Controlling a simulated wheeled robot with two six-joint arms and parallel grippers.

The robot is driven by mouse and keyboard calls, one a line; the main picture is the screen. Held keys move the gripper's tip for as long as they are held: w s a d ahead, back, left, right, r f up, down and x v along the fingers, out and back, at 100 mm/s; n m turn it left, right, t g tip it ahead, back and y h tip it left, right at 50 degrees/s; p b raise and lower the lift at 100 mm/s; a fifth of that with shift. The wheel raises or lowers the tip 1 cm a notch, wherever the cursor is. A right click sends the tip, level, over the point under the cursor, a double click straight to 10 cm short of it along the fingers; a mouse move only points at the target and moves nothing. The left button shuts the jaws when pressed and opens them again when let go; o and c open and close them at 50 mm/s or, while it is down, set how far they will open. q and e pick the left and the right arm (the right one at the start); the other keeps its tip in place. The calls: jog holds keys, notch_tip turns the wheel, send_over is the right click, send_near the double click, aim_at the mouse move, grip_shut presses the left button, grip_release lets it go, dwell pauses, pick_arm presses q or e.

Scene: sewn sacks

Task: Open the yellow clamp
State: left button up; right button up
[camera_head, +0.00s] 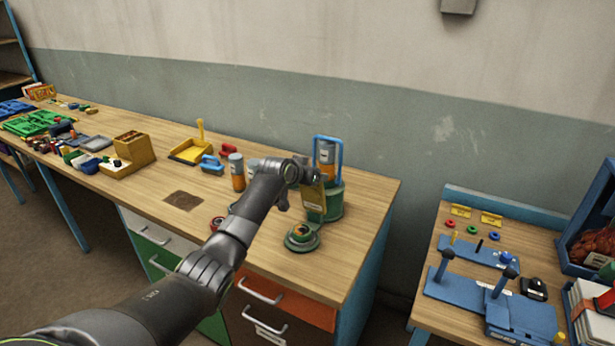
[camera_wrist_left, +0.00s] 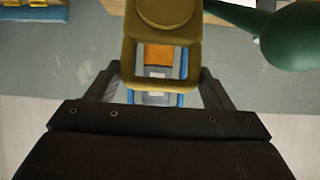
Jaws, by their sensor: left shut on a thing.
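The yellow clamp (camera_head: 313,196) shows as an ochre plate at the green stand (camera_head: 334,208) near the right end of the long bench. In the left wrist view the clamp (camera_wrist_left: 129,54) is an ochre frame with a window and a round boss above it. My left gripper (camera_head: 310,176) reaches it from the left; in the wrist view its fingers (camera_wrist_left: 160,76) lie on either side of the frame, shut on it. The gripper hides part of the clamp and stand in the head view. My right gripper is not in view.
A blue handle (camera_head: 342,152) and a grey-orange cylinder (camera_head: 327,154) rise behind the clamp. A low round green fixture (camera_head: 302,238) sits in front. Another cylinder (camera_head: 237,172) and a yellow dustpan (camera_head: 188,152) stand left. The bench's right end (camera_head: 377,215) is clear.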

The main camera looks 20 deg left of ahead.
pick_arm(q)
jog(key=shift+w+r, duration=0.1)
jog(key=shift+r, duration=0.15)
jog(key=o, duration=1.2)
jog(key=shift+o, duration=0.4)
jog(key=shift+f, duration=0.15)
jog(key=b+v, duration=0.3)
jog(key=v, duration=1.4)
